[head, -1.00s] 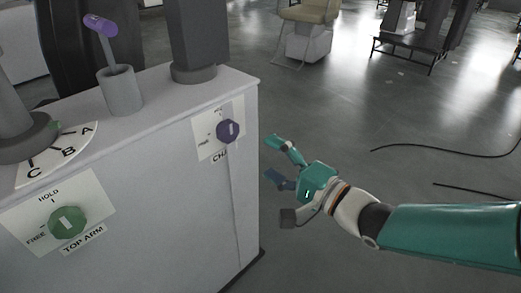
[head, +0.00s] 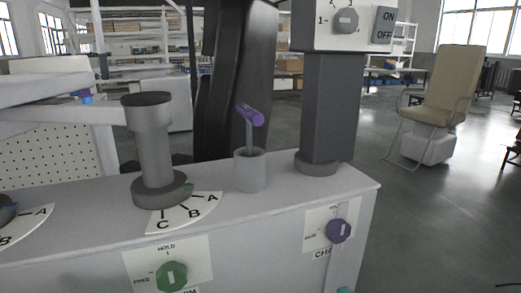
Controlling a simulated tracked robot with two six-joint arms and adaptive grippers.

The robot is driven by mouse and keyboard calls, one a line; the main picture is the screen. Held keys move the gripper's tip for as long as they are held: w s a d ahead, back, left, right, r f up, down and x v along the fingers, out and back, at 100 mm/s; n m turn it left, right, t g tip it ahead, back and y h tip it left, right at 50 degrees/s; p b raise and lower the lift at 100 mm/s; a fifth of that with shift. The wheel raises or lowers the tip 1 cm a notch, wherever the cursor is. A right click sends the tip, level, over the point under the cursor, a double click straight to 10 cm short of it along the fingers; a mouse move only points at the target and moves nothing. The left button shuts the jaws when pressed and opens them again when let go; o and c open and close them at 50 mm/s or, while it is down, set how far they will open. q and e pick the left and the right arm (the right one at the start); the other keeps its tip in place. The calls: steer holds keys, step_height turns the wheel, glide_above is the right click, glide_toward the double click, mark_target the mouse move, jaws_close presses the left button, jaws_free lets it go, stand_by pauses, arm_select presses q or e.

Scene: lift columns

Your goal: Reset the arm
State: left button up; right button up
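A grey console (head: 60,205) fills the lower left of the head view. On its front, a green knob (head: 171,277) has its white bar roughly upright, toward HOLD, with FREE at left. A purple knob (head: 339,230) on a partly cut-off plate also has its bar near upright. On top, a grey post (head: 152,145) stands by an A-B-C dial (head: 190,213); a small green mark on its base is near A. A lever with a purple handle (head: 251,115) leans in a cup (head: 250,170). My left gripper is out of view.
A dark column (head: 330,110) rises from the console, carrying a panel with a grey numbered knob (head: 345,20) and an ON/OFF switch (head: 382,24). A beige chair (head: 445,90) stands at right. Open floor (head: 440,220) lies right of the console.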

steer(key=s+a+f+g, duration=0.1)
steer(key=a+f+g, duration=0.25)
steer(key=f, duration=0.95)
steer(key=s+a+f+n+g+h, duration=0.25)
steer(key=s+f+n+g, duration=0.65)
steer(key=s+f+n, duration=0.7)
step_height(320, 180, up, 30)
steer(key=m+p, duration=0.2)
steer(key=p, duration=3.2)
steer(key=shift+s+d+m, duration=0.2)
steer(key=shift+d+m, duration=0.05)
steer(key=shift+m, duration=0.05)
